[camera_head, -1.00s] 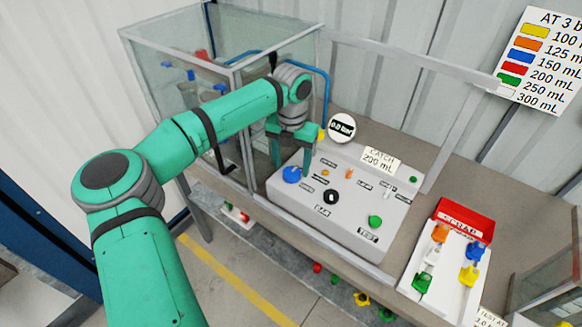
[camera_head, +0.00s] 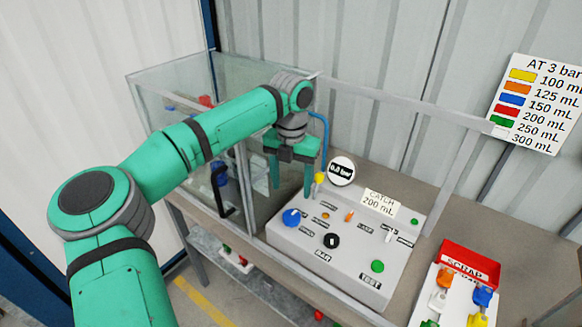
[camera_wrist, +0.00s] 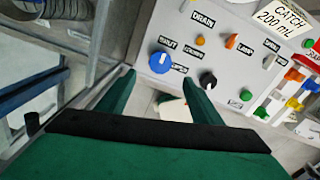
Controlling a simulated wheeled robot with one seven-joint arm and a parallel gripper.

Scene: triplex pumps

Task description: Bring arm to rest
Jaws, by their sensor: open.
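My green arm reaches across the head view from the lower left. My gripper (camera_head: 291,190) is open and empty, with its fingers pointing down above the left back part of the grey control panel (camera_head: 350,272). In the wrist view its two fingers (camera_wrist: 158,98) are spread apart, with nothing between them but the panel's edge and the floor beyond. The panel's blue knob (camera_head: 291,217) is just below the fingers in the head view and shows in the wrist view (camera_wrist: 160,62). I cannot tell exactly how far the fingers are from the panel.
A glass enclosure (camera_head: 150,95) stands left of and behind the gripper. A round gauge (camera_head: 341,171) reads 0.0 bar. A red scrap bin (camera_head: 470,262) and a white tray (camera_head: 428,306) with coloured nozzles are at right. A grey frame rail (camera_head: 400,104) runs above the bench.

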